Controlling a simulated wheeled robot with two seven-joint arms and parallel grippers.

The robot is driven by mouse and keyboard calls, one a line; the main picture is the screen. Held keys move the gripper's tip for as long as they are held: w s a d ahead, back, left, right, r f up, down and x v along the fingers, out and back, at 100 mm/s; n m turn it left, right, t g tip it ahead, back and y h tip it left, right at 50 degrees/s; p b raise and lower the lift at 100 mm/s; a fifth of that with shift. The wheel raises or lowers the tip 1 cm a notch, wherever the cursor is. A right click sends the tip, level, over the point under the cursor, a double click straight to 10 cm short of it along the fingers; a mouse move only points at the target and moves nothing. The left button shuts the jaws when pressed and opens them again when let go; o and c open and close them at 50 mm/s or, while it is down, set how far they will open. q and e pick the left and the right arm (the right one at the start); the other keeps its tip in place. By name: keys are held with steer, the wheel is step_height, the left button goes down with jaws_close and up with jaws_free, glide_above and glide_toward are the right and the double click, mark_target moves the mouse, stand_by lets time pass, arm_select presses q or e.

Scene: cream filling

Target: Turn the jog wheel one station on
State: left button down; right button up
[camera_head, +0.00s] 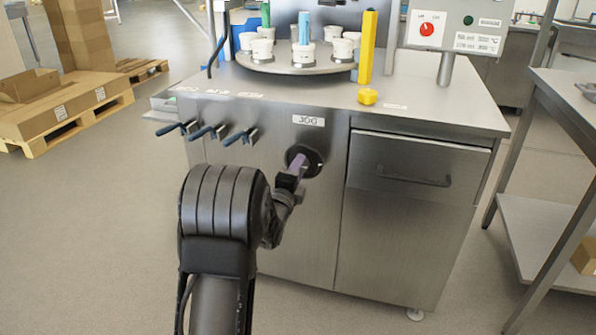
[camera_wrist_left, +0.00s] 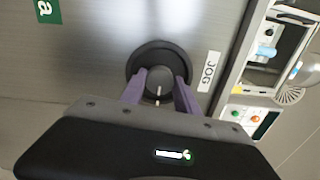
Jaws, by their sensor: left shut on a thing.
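The jog wheel (camera_head: 314,164) is a dark round knob on the front panel of the steel machine, below a white JOG label (camera_head: 308,120). My left gripper (camera_head: 299,170) reaches it from the left and partly covers it. In the left wrist view the wheel (camera_wrist_left: 160,58) is a black disc with a raised centre and a pale mark. The purple fingers of the left gripper (camera_wrist_left: 159,92) are shut on the raised centre, one on each side. The round table (camera_head: 297,67) on the machine top carries several white cups. My right gripper is not in view.
Several blue-handled levers (camera_head: 205,132) stick out of the panel left of the wheel. A drawer with a handle (camera_head: 414,178) is to the right. A yellow post (camera_head: 367,48) and a control box (camera_head: 456,32) stand on top. A steel side table (camera_head: 570,100) is at far right.

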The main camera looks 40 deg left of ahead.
arm_select(q)
steer(key=shift+m, duration=0.3)
steer(key=c, duration=0.9)
jaws_free()
steer(key=p+v, duration=0.1)
steer(key=v, duration=0.6)
steer(key=shift+s+d, duration=0.15)
steer(key=shift+s, duration=0.25)
